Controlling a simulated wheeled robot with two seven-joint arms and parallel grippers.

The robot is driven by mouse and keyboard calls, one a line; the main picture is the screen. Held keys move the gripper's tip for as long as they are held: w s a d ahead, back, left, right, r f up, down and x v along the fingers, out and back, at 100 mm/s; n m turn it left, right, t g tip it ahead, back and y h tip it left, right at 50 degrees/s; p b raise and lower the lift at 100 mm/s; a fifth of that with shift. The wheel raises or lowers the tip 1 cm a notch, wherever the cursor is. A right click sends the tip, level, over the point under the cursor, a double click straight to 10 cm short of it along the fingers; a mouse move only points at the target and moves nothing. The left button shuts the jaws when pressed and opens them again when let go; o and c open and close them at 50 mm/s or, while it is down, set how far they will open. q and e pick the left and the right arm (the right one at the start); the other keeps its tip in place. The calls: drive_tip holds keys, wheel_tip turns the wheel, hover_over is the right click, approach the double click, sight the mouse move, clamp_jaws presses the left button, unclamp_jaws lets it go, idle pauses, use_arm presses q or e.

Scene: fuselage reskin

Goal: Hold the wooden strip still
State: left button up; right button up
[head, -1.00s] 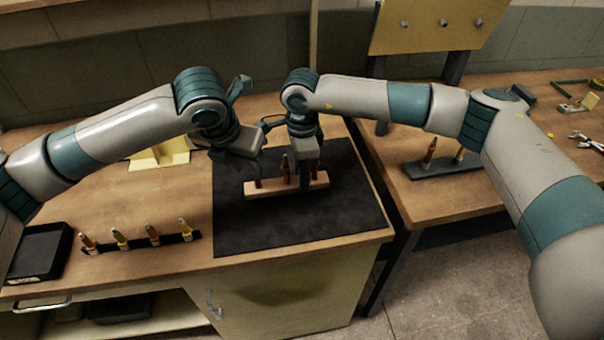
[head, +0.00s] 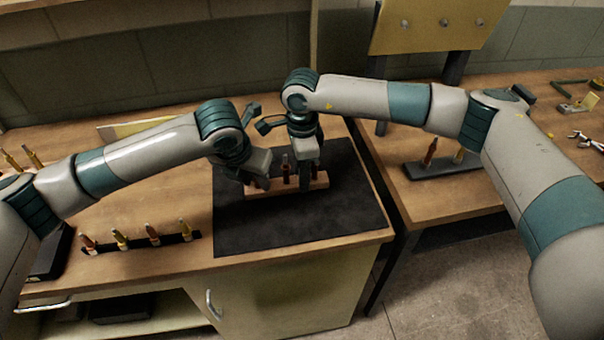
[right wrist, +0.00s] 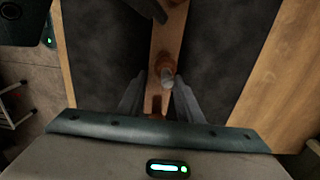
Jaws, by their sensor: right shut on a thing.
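The wooden strip (head: 290,190) lies on the black mat (head: 300,223), with reddish-brown pegs (head: 285,168) standing in it. My right gripper (head: 305,180) is at the strip's right part. In the right wrist view its fingers (right wrist: 159,105) sit on both sides of the strip (right wrist: 165,45), shut on it, just by a copper peg with a silver tip (right wrist: 166,75). My left gripper (head: 257,183) is over the strip's left end and hides part of it. Whether its jaws are open, or touch the strip, I cannot tell.
A dark rack (head: 140,243) with several pegs stands to the left on the bench. Another rack (head: 440,166) with pegs is on the right bench, with pliers (head: 585,139) beyond. The front of the mat is clear. A gap separates the benches.

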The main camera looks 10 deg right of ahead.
use_arm(q)
clamp_jaws()
drive_tip(key=shift+r, duration=1.2)
idle(0.5)
drive_tip(key=shift+r, duration=1.35)
use_arm(e)
drive_tip(key=o, duration=1.2)
drive_tip(key=shift+r, duration=0.1)
